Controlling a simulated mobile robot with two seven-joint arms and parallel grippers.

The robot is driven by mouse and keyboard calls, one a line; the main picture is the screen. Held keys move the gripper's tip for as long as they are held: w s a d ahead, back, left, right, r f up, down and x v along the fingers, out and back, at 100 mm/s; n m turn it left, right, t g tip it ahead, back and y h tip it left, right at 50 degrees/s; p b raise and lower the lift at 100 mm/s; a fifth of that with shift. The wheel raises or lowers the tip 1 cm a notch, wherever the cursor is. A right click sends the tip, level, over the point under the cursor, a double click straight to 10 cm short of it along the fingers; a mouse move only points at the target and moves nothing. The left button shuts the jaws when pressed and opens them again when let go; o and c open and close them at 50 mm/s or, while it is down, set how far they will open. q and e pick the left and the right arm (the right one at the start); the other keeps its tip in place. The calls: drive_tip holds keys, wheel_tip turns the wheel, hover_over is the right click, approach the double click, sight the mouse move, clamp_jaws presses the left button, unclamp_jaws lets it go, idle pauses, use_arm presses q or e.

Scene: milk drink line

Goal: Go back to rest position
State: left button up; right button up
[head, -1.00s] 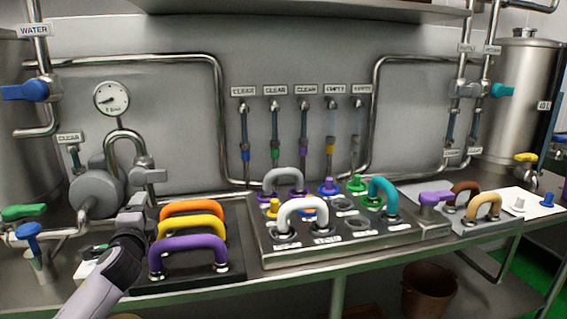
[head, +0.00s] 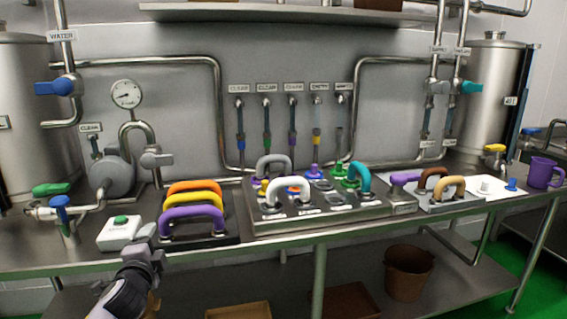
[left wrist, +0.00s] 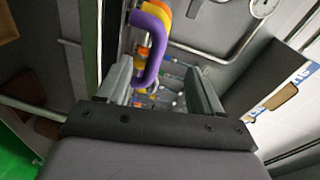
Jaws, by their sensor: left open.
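My left gripper (head: 148,250) is at the lower left of the head view, in front of the table's front edge and below the white box with a green button (head: 120,232). In the left wrist view my left gripper (left wrist: 163,85) has its two fingers apart with nothing held between them. The purple handle (head: 192,219) stands on the black board, right of the gripper and apart from it; it also shows beyond the fingers in the left wrist view (left wrist: 152,62). My right gripper is in neither view.
Yellow (head: 192,198) and orange (head: 194,186) handles stand behind the purple one. A purple mug (head: 541,173) stands at the far right. Boxes and a brown bucket (head: 408,272) are below the table.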

use_arm(q)
drive_tip(key=s+d+f+n+g+h, duration=0.2)
drive_tip(key=s+d+f, duration=0.1)
drive_tip(key=s+f, duration=0.45)
drive_tip(key=s+d+f+n+g+h, duration=0.1)
drive_tip(key=s+d+f+n, duration=0.15)
drive_tip(key=s+f, duration=0.5)
drive_tip(key=s+d+f+n+g+h, duration=0.1)
drive_tip(key=s+f+n, duration=0.3)
drive_tip(key=s, duration=0.6)
drive_tip(key=s+d+f+n+g+h, duration=0.1)
drive_tip(key=s+f, duration=0.4)
drive_tip(key=s, duration=0.6)
drive_tip(key=d+n+g, duration=0.1)
drive_tip(key=d+n, duration=0.1)
drive_tip(key=shift+d+f+n+p, duration=0.15)
drive_tip(key=shift+n+p, duration=0.2)
drive_tip(key=shift+p, duration=0.05)
drive_tip(key=c, duration=0.4)
